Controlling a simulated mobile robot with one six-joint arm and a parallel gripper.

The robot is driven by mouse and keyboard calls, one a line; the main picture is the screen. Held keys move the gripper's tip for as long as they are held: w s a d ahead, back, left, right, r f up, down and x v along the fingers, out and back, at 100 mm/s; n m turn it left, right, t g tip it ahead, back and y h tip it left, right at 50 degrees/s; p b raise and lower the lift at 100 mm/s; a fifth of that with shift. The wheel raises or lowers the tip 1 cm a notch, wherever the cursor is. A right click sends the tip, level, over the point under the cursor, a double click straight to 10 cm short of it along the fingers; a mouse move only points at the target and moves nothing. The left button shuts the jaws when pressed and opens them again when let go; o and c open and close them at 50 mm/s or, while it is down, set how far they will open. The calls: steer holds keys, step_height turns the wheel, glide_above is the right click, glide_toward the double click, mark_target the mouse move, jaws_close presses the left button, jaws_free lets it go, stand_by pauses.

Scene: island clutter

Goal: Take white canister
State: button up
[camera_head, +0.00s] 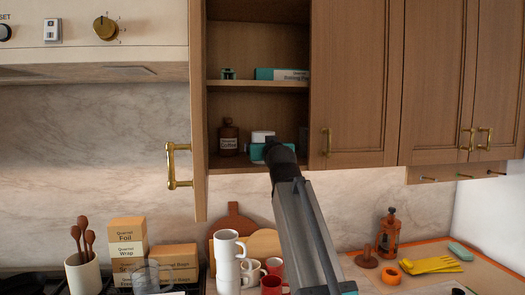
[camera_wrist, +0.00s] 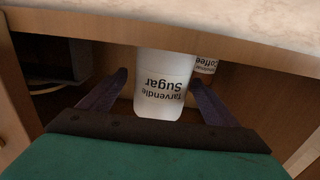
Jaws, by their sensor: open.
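The white canister (camera_wrist: 163,92), with "Sugar" in upside-down lettering, stands in the open cabinet. In the wrist view it is between the two dark fingers of my gripper (camera_wrist: 160,78). The gripper is open, with a finger on each side of the canister and visible gaps. In the head view only the canister's white top (camera_head: 262,136) shows on the lower shelf. My arm and the teal gripper body (camera_head: 257,153) hide its lower part.
A brown coffee jar (camera_head: 228,138) stands left of the canister, and its label shows in the wrist view (camera_wrist: 206,65). A teal box (camera_head: 283,74) lies on the shelf above. The open cabinet door (camera_head: 198,110) is at the left.

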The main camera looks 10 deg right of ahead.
steer(key=shift+w, duration=0.1)
steer(key=shift+w+r+p, duration=0.15)
steer(key=shift+w+p, duration=0.3)
steer(key=shift+w, duration=0.05)
steer(key=shift+w+a+f+p, duration=0.15)
steer(key=shift+w+p, duration=0.8)
steer(key=shift+w, duration=1.05)
steer(key=c, duration=1.4)
steer(key=shift+r+b, duration=1)
steer(key=shift+r, duration=0.75)
steer(key=s+r+b, duration=0.1)
steer(key=s+b, duration=0.3)
steer(key=s, duration=1.2)
steer(key=shift+r+b, duration=0.2)
steer(key=shift+b, duration=0.1)
